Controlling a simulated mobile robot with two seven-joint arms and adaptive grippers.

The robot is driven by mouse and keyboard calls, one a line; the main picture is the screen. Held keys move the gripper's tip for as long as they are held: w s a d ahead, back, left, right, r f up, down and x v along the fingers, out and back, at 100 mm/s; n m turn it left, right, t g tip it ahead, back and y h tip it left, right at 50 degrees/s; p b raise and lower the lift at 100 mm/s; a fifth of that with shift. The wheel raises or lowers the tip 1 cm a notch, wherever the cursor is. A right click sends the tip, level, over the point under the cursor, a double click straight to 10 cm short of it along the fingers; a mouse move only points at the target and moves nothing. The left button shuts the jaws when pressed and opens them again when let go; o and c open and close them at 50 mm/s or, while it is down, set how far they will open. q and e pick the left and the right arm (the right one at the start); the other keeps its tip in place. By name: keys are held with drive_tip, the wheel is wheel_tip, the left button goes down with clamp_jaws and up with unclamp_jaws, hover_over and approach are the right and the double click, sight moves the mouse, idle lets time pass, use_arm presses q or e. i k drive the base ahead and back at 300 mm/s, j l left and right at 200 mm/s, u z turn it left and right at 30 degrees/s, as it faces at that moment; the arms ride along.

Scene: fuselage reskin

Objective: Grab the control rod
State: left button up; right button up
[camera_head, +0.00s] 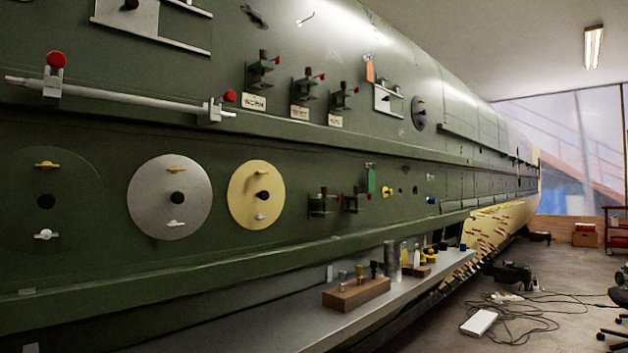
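A long pale grey rod (130,98), which looks like the control rod, runs nearly level along the green fuselage side at the upper left. It sits in two brackets, a left bracket (52,88) and a right bracket (213,110). Neither of my grippers shows in this view.
Below the rod are round plates: dark green, silver (150,212) and yellow (240,190). Several small clamps are mounted to the right. A grey shelf (300,318) below carries a wooden block (357,294) and small items. Cables (540,305) lie on the floor at right.

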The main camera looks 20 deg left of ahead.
sight(33, 84)
drive_tip(key=u, duration=1.65)
